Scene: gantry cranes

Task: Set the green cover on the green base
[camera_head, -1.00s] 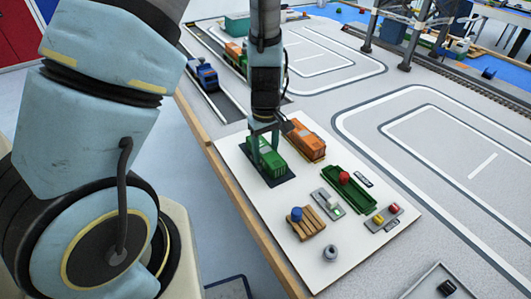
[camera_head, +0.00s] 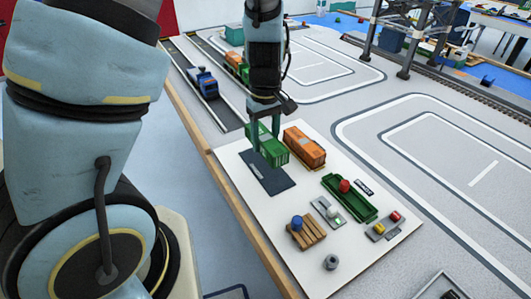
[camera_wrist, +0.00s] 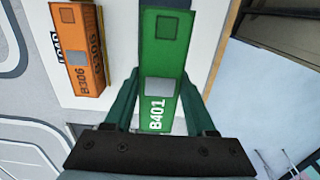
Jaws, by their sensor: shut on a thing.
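The green cover (camera_head: 267,148) is a box-shaped container with B401 on it; it also shows in the wrist view (camera_wrist: 160,55). My gripper (camera_head: 264,133) is shut on it, with one finger on each side, and holds it above the white board. The dark mat (camera_head: 270,182) below it is largely bare. The green base (camera_head: 341,200) is an open, long green tray on the board, to the right of and nearer than the cover. A red knob-like piece (camera_head: 345,186) stands in it. The base is not visible in the wrist view.
An orange container (camera_head: 304,148) stands close beside the held cover on the right; it reads B306 in the wrist view (camera_wrist: 80,50). A wooden pallet with a blue piece (camera_head: 297,222), a grey ring (camera_head: 331,262) and a plate with red and yellow pieces (camera_head: 383,230) stand on the board.

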